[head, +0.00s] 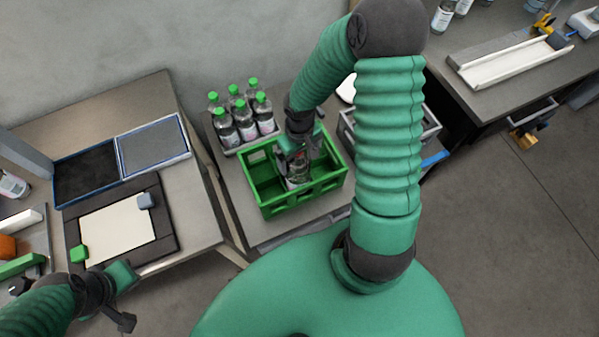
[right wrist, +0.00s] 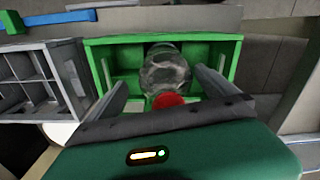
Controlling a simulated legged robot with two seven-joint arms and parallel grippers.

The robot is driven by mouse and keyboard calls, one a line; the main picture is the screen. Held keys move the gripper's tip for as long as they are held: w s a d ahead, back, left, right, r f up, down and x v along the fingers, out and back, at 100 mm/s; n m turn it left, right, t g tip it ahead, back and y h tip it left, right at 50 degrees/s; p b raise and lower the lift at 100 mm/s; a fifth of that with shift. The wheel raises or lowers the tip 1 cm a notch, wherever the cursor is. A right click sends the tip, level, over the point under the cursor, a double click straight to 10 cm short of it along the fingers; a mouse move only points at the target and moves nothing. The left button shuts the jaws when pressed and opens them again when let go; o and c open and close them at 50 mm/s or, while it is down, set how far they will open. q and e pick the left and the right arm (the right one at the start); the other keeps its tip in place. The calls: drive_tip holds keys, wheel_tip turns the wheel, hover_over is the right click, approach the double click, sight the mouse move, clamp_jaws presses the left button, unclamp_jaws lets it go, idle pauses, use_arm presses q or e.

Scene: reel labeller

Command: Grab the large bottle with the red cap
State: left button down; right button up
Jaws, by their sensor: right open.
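The large clear bottle (right wrist: 165,72) with a red cap (right wrist: 168,100) stands in the green crate (right wrist: 225,62) in the right wrist view. In the head view the bottle (head: 296,176) shows partly under my right gripper (head: 294,150), which hides its top. My right gripper also shows in the right wrist view (right wrist: 165,88); its two fingers are open, one on each side of the bottle. I cannot tell whether they touch it. My left gripper (head: 125,292) is at the lower left of the head view, away from the crate (head: 262,203); its jaw state is unclear.
Several green-capped bottles (head: 240,116) stand just behind the crate. A grey crate (head: 432,128) stands to its right, partly hidden by my right arm. A side table at left holds a blue-edged tray (head: 186,150) and a white board (head: 118,237).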

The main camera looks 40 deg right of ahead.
drive_tip(key=shift+a+r, duration=0.2)
drive_tip(key=shift+a, duration=0.3)
drive_tip(key=c, duration=0.3)
drive_tip(key=shift+s+a+r, duration=0.1)
drive_tip(key=shift+a, duration=0.15)
drive_tip(key=c, duration=0.5)
drive_tip(key=shift+d, duration=0.45)
drive_tip(key=c, duration=1.1)
